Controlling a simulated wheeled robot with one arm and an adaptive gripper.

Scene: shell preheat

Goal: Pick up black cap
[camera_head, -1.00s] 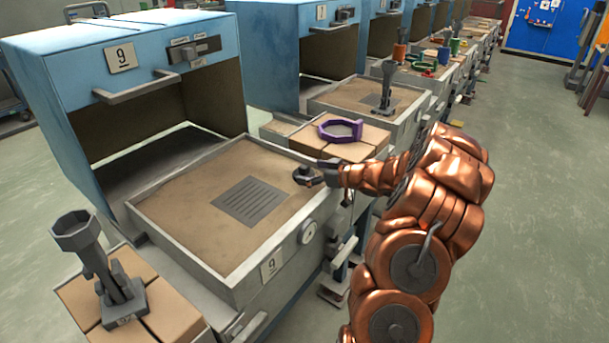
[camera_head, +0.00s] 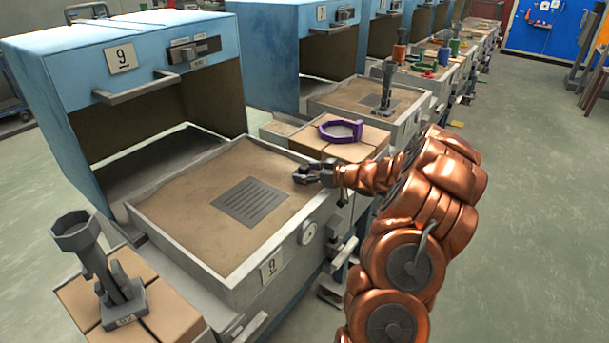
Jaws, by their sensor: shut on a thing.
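The black cap (camera_head: 301,176) is a small dark piece at the right rim of the sand-coloured tray (camera_head: 180,248) of furnace 9. My gripper (camera_head: 309,173) reaches in from the right and is shut on the cap. The fingers hide part of the cap. I cannot tell whether the cap still touches the tray surface.
A dark slotted grate (camera_head: 251,201) lies in the tray. The open blue furnace (camera_head: 60,80) stands behind it. A grey funnel-like stand (camera_head: 118,290) is at the lower left. A purple ring (camera_head: 340,130) lies on blocks behind my gripper.

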